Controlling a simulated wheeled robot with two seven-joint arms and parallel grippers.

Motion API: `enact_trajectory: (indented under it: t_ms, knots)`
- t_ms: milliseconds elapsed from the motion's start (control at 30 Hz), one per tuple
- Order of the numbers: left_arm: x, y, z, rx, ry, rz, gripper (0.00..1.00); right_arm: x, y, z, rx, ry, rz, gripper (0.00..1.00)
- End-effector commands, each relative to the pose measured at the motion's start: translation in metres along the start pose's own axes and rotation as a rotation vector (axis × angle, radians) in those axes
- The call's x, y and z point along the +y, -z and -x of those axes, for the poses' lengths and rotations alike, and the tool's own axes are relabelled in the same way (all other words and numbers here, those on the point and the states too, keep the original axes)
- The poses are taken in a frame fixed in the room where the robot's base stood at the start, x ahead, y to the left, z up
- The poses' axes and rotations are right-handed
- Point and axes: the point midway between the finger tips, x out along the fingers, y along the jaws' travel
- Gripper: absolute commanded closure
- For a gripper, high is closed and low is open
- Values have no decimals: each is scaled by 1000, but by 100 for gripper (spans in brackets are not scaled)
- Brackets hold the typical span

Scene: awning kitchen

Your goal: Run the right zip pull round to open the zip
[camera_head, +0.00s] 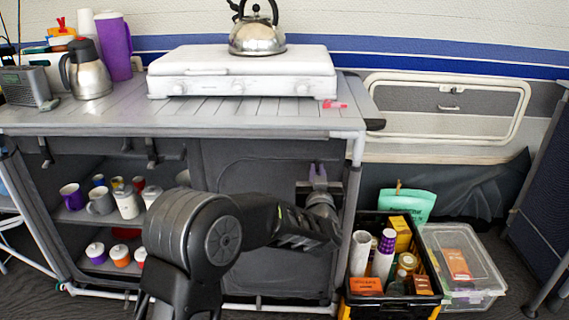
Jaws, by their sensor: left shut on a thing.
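The fabric front panel (235,160) covers the right half of the grey camping cupboard under the worktop. It looks closed where it shows. My left gripper (317,174), with purple fingertips, is at the upper right of this panel, near the right-hand cupboard leg. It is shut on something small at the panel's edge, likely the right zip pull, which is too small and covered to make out. My left arm hides much of the panel's middle and lower part. My right gripper is not in view.
A white stove (240,72) with a kettle (257,35) stands on the worktop. Mugs and jars fill the open left shelves (80,215). A black crate (395,300) of groceries and a clear box (485,265) stand on the floor, right of the cupboard.

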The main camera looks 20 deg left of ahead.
Motion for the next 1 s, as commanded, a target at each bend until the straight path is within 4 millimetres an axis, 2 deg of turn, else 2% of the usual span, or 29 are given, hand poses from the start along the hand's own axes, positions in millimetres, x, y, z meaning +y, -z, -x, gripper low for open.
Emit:
enact_trajectory:
  t_ms: [33, 200, 667, 700, 933, 1000]
  knots:
    - [12, 3, 0, 0, -5, 0, 100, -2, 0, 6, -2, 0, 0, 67]
    - [34, 2, 0, 1, -2, 0, 100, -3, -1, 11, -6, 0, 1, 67]
    - [42, 2, 0, 3, -6, 2, 100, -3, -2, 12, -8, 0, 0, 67]
    - [42, 2, 0, 3, -6, 2, 87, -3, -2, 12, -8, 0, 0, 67]
    - [41, 1, 0, 3, -4, 2, 68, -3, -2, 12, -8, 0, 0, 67]
    - [41, 1, 0, 3, -3, 1, 68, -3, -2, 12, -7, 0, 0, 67]
